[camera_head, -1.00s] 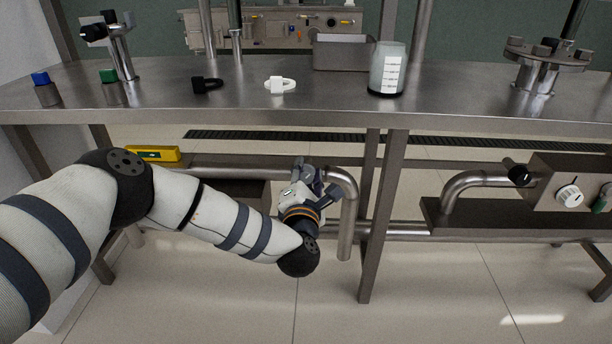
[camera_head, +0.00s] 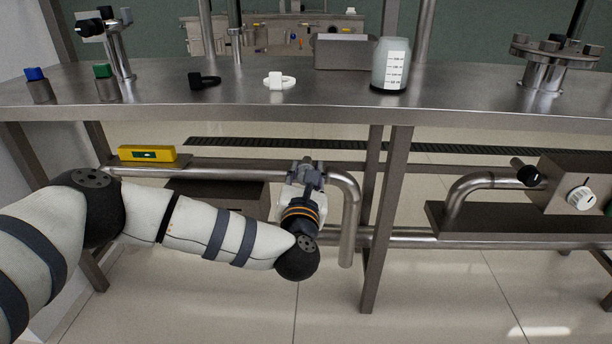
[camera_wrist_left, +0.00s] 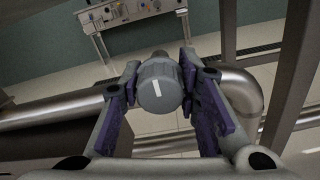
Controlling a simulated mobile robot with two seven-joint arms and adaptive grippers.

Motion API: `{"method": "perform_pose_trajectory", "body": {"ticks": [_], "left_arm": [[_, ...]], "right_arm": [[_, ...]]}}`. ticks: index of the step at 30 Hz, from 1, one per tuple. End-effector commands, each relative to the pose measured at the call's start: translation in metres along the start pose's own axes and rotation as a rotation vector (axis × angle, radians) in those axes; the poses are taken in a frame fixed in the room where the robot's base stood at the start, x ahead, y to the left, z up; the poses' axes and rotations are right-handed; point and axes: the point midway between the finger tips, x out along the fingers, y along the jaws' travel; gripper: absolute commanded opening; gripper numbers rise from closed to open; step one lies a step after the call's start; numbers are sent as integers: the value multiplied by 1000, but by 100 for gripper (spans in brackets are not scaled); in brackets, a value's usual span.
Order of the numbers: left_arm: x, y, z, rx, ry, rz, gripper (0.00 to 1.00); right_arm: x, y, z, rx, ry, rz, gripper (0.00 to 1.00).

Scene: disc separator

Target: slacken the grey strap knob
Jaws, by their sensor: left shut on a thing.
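The grey strap knob (camera_wrist_left: 160,92) is a ridged grey cylinder with a white mark on its face, which is slightly tilted. It is between the fingers of my left gripper (camera_wrist_left: 158,89) in the left wrist view, and the gripper is shut on it. In the head view my left gripper (camera_head: 307,175) is at the steel pipe under the bench, left of the pipe's downward bend. The knob cannot be made out clearly there. My right gripper is not in view.
The steel pipe (camera_head: 345,215) bends down beside the gripper, near a bench leg (camera_head: 386,220). The bench top (camera_head: 330,100) is above, holding a bottle (camera_head: 390,68) and a white strap-like item (camera_head: 279,81). A yellow level (camera_head: 147,154) lies at left. A box with knobs (camera_head: 560,185) is at right.

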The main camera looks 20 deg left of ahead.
Motion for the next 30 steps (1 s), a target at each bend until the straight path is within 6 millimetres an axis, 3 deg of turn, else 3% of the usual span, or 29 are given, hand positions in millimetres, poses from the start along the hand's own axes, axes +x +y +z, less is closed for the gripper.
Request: {"method": "perform_pose_trajectory", "body": {"ticks": [17,18,20,30], "left_arm": [[0,0,0,-28,1,-1,2],[0,0,0,-28,1,-1,36],[0,0,0,-27,0,-1,50],[-3,0,0,-26,1,-2,51]], "right_arm": [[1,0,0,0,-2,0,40],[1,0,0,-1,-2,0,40],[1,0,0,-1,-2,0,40],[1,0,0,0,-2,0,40]]}}
